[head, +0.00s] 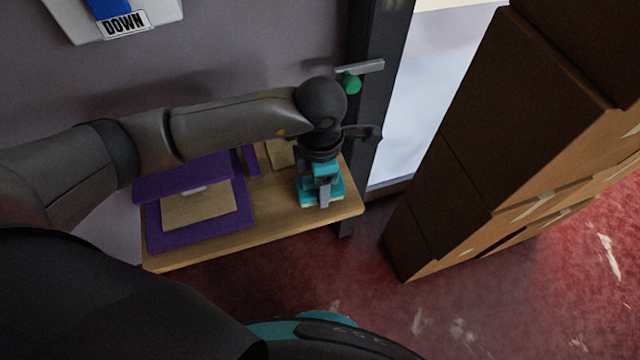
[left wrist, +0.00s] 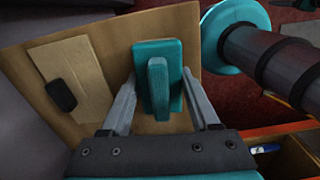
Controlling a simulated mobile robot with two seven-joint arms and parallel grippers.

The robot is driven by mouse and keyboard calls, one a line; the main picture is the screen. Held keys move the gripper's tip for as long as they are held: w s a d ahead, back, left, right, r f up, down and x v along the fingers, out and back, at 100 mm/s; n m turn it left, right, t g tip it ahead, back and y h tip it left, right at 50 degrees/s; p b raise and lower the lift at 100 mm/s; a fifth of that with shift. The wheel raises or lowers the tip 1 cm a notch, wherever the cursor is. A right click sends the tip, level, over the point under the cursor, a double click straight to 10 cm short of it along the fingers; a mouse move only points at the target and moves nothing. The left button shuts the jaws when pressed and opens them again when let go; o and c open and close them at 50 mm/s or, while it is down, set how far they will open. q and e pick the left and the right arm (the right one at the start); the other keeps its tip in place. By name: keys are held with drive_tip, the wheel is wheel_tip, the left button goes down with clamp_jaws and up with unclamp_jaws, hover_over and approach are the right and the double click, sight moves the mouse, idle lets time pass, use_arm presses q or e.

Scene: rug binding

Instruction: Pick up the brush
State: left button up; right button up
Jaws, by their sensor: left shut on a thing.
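The brush is a teal block with a raised teal grip; it shows on the wooden shelf (head: 275,222) in the head view, near the shelf's right end (head: 336,186). In the left wrist view the brush (left wrist: 172,52) lies between the two grey fingers. My left gripper (head: 322,186) points down at it from above, and its fingers (left wrist: 158,74) flank the brush on both sides. It is shut on the brush. The brush appears to be at the shelf surface; I cannot tell whether it is lifted. My right gripper is not in view.
A purple open box (head: 160,232) with a tan panel stands on the shelf's left part. A tan block (head: 280,152) lies behind. Stacked brown boxes (head: 500,150) stand at right, with red floor (head: 370,290) between. A dark post (head: 375,90) rises behind the shelf's right end.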

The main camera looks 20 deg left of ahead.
use_arm(q)
drive_tip(key=shift+r, duration=0.1)
clamp_jaws()
wheel_tip(320, 180, up, 20)
drive_tip(key=p, duration=0.3)
drive_tip(key=o, duration=0.9)
unclamp_jaws()
drive_tip(key=c, duration=0.7)
